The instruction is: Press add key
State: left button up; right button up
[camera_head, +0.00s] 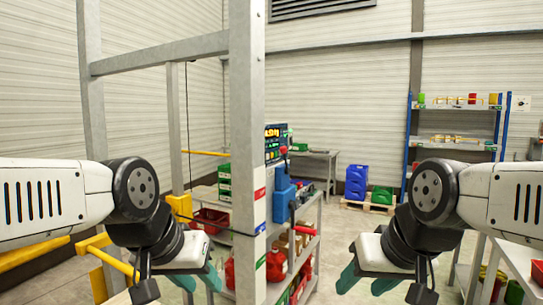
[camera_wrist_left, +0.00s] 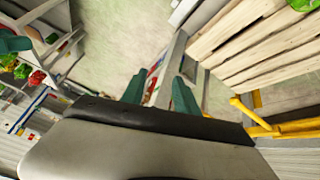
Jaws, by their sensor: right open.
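A control panel (camera_head: 275,142) with a dark face and lit, coloured keys is fixed beside the grey metal post, in the middle of the head view. It is small there, so I cannot tell which key is the add key. A red round knob (camera_head: 283,150) sits at its right edge. My left gripper (camera_head: 198,281) is low, left of the post and below the panel. Its teal fingers also show apart and empty in the left wrist view (camera_wrist_left: 160,97). My right gripper (camera_head: 366,283) is low, right of the post, open and empty. Neither gripper touches the panel.
The upright grey post (camera_head: 247,120) with coloured labels stands between my arms. A blue box (camera_head: 284,198) hangs under the panel. A blue shelf rack (camera_head: 459,106) stands back right. Open floor lies right of the cart.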

dwell(0.4)
pick_arm(q)
grip_shut()
dwell(1.5)
